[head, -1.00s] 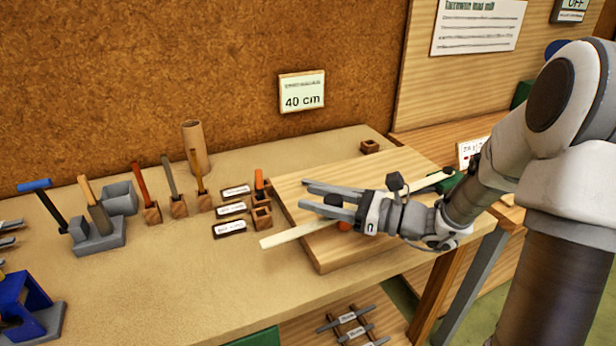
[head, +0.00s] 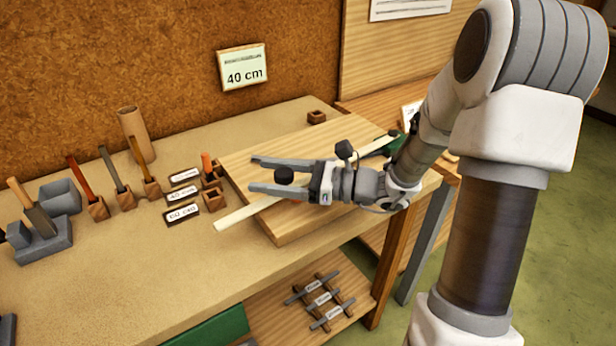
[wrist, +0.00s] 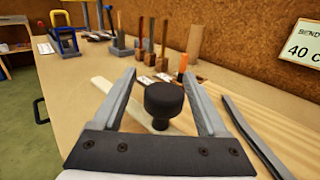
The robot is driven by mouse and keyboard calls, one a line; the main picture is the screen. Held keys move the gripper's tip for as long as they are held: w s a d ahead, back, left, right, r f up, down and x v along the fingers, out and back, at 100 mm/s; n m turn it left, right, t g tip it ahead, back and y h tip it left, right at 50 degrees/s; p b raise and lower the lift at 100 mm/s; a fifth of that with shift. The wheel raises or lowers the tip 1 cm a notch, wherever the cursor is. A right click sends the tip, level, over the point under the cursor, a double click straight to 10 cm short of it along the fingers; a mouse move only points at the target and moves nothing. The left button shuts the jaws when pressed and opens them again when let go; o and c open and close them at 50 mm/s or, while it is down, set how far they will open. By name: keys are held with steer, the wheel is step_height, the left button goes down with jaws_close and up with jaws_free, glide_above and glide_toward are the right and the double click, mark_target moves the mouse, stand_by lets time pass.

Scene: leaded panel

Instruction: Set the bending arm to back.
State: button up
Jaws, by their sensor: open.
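My gripper (head: 254,174) is open above the wooden board (head: 290,232) at the bench's right end, its fingers pointing left. In the wrist view a black round knob (wrist: 163,100) stands upright between the two fingers, with a visible gap on each side. The knob also shows between the fingers in the head view (head: 284,174). A dark grey bar (wrist: 255,138) lies right of the fingers in the wrist view. I cannot tell whether the knob and bar form the bending arm; the gripper hides what is under the knob.
A pale strip (head: 232,219) lies across the board under my gripper, its left end overhanging. Small labels (head: 182,195), wooden holders and upright tools stand to the left. A "40 cm" sign (head: 243,68) hangs behind. The bench's front left (head: 130,255) is clear.

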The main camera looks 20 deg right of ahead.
steer(key=p+v, duration=0.2)
steer(key=v, duration=1.5)
steer(key=shift+s+d+p, duration=0.2)
steer(key=shift+p, duration=0.1)
steer(key=shift+a, duration=0.1)
